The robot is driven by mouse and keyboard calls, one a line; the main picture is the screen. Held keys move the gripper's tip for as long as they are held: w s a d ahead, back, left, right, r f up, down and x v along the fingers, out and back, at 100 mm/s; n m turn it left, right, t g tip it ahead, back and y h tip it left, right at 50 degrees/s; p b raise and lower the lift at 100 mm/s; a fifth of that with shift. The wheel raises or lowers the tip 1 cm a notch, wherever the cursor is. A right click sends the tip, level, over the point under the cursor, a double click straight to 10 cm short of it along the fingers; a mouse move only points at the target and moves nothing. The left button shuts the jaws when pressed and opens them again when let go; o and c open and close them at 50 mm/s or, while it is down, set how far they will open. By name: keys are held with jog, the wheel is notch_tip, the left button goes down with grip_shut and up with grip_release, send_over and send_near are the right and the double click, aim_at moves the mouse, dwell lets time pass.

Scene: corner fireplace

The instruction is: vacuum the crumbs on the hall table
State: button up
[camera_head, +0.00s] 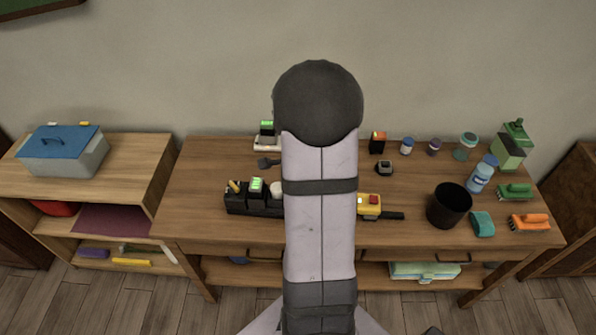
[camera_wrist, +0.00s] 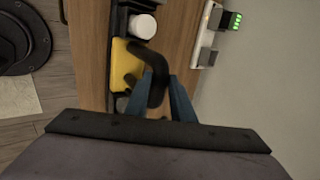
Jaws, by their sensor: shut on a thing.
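A yellow tool with a red button (camera_head: 369,201) and a dark nozzle shows just right of my arm in the head view, over the hall table (camera_head: 410,190). It looks like a handheld vacuum. In the wrist view a yellow body (camera_wrist: 125,66) with a curved black handle shows, seemingly the same tool. My gripper (camera_wrist: 163,88) has its blue fingers on either side of that handle and is shut on it. My arm hides the gripper and the table's middle in the head view. I cannot make out any crumbs.
A black organizer (camera_head: 238,205) with a white roll stands left of my arm. A black bin (camera_head: 448,206), an orange brush (camera_head: 530,222), a green brush (camera_head: 514,191) and several bottles stand on the right. A green-lit charger (camera_wrist: 230,20) is near the wall. A blue-lidded box (camera_head: 62,145) sits on the left shelf.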

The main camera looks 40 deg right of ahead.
jog(key=shift+s+d+b, duration=0.6)
jog(key=shift+s+d, duration=0.25)
jog(key=shift+d, duration=0.05)
jog(key=shift+w+a+r+p, duration=0.15)
jog(key=shift+w+a+p, duration=0.7)
jog(key=shift+w+a, duration=0.25)
jog(key=shift+w, duration=0.15)
jog(key=shift+w+a+p, duration=1.8)
jog(key=shift+w+a, duration=0.25)
jog(key=shift+w, duration=0.2)
notch_tip(320, 180, up, 6)
jog(key=p, duration=0.6)
dwell(0.6)
jog(key=shift+d+r, duration=0.15)
jog(key=shift+r, duration=0.2)
dwell(1.5)
